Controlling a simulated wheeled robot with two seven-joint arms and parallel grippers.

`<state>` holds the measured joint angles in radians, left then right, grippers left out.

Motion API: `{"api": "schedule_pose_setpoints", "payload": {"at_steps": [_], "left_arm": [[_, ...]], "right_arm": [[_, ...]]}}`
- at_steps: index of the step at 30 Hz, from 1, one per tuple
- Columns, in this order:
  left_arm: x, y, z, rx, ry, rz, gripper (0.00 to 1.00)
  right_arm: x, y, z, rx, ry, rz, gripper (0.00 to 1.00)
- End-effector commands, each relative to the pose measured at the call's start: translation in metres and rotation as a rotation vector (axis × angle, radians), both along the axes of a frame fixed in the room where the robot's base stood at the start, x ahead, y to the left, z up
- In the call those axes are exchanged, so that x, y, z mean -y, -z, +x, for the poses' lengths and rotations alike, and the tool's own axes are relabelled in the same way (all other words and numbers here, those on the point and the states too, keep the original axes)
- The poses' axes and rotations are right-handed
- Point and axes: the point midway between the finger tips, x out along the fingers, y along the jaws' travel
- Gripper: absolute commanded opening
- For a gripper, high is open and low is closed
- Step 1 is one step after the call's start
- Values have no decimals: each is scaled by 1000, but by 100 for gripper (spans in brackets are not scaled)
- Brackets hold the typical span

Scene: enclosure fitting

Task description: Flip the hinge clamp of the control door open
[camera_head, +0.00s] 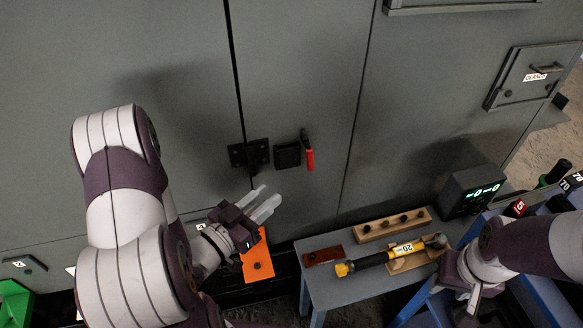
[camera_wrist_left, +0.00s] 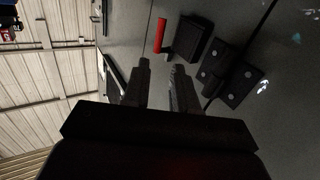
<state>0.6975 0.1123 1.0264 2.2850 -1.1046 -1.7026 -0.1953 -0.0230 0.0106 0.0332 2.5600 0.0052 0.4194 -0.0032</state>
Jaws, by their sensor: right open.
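The control door's hinge clamp shows on the grey cabinet front as a black block (camera_head: 287,156) with a red-tipped lever (camera_head: 309,158) at its right, pointing down. A black bolted hinge plate (camera_head: 249,154) sits just left of it, across the door seam. My left gripper (camera_head: 262,200) is below the clamp, apart from it, with its fingers spread and empty. In the left wrist view, the red lever (camera_wrist_left: 160,36) and block (camera_wrist_left: 193,38) lie beyond the fingers (camera_wrist_left: 162,75). My right gripper (camera_head: 474,296) is at the lower right, partly hidden by its arm.
A grey-blue bench (camera_head: 335,290) below the cabinet holds a yellow-black tool (camera_head: 375,262) labelled 20 and a wooden block with pegs (camera_head: 393,224). A meter box (camera_head: 472,192) stands at its back right. An orange plate (camera_head: 257,263) is beneath my left gripper. The cabinet front around the clamp is clear.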

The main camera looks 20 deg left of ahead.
Motion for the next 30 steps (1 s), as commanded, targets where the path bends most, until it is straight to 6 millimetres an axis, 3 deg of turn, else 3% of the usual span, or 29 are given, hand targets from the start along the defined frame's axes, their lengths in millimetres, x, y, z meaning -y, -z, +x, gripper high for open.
{"api": "schedule_pose_setpoints", "payload": {"at_steps": [4, 9, 15, 21, 28, 29, 30], "left_arm": [[11, 0, 19, 2, 10, 4, 27], [28, 0, 62, 4, 10, 6, 27], [42, 0, 100, 2, 3, 4, 27], [47, 0, 114, 0, 0, 3, 27], [47, 0, 115, -1, -1, 4, 27], [47, 0, 115, -1, -1, 4, 21], [47, 0, 115, -1, -1, 4, 8]], "right_arm": [[0, 0, 0, 0, 0, 0, 43], [0, 0, 0, 0, 0, 0, 43], [0, 1, 0, 0, 0, 0, 43], [0, 1, 0, 0, 0, 0, 43], [0, 1, 0, 0, 0, 0, 43], [0, 1, 0, 0, 0, 0, 43], [0, 1, 0, 0, 0, 0, 43]]}}
